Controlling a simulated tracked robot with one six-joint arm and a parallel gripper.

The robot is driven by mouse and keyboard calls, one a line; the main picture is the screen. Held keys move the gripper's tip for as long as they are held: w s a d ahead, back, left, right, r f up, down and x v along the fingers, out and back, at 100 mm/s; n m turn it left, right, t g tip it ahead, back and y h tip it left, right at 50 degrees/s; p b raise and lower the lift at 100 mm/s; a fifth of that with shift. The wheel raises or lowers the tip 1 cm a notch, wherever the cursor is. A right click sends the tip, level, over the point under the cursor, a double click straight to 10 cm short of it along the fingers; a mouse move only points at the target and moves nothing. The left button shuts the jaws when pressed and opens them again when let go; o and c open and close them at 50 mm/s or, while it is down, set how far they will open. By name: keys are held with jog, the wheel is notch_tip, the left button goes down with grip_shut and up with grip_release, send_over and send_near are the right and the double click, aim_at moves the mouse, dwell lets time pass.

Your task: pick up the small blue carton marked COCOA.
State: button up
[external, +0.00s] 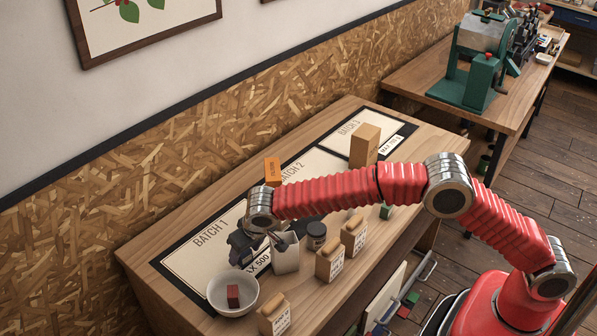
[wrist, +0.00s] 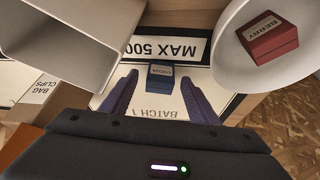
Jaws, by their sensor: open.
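The small blue carton marked COCOA (wrist: 160,76) stands on the BATCH 1 panel in the wrist view, beside the MAX 500 label. My gripper (wrist: 158,88) is open, with one finger to each side of the carton and nothing held between them. I cannot tell whether either finger touches it. In the external view my gripper (external: 245,247) is low over the BATCH 1 panel, between the white bowl and a pale open container. The carton is hidden there.
A white bowl (wrist: 232,75) holding a red carton marked BERRY (wrist: 266,36) is close on the right. A pale open container (wrist: 75,35) is close on the left, near a BAG CLIPS box (wrist: 45,98).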

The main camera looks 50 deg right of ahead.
jog(key=shift+x, duration=0.75)
jog(key=shift+c, duration=0.5)
jog(key=c, duration=1)
